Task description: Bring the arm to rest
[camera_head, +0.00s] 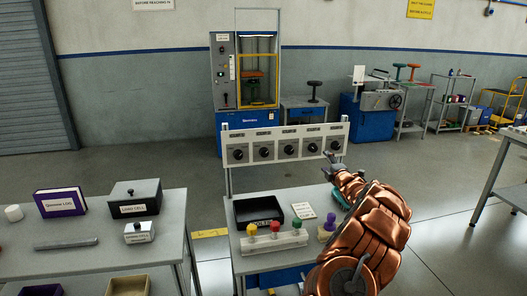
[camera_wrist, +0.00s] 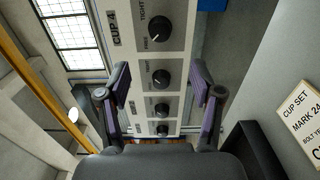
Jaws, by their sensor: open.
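My copper-coloured arm reaches in from the lower right in the head view, over the right part of the small bench. My gripper (camera_head: 329,165) is at its far end, just below the right end of the white knob panel (camera_head: 283,145). In the wrist view my gripper (camera_wrist: 161,80) is open, with its two dark fingers apart and nothing between them. The knob panel (camera_wrist: 153,45) shows beyond the fingers with several black knobs and a label reading CUP 4. I cannot tell how far the fingertips are from the panel.
The bench (camera_head: 245,262) carries a black tray (camera_head: 258,211), a card (camera_head: 303,211), and a rack (camera_head: 273,243) with yellow, red and green knobs. A purple knob (camera_head: 327,232) stands close to my arm. A left table (camera_head: 80,258) holds boxes. Open floor (camera_head: 440,190) lies right.

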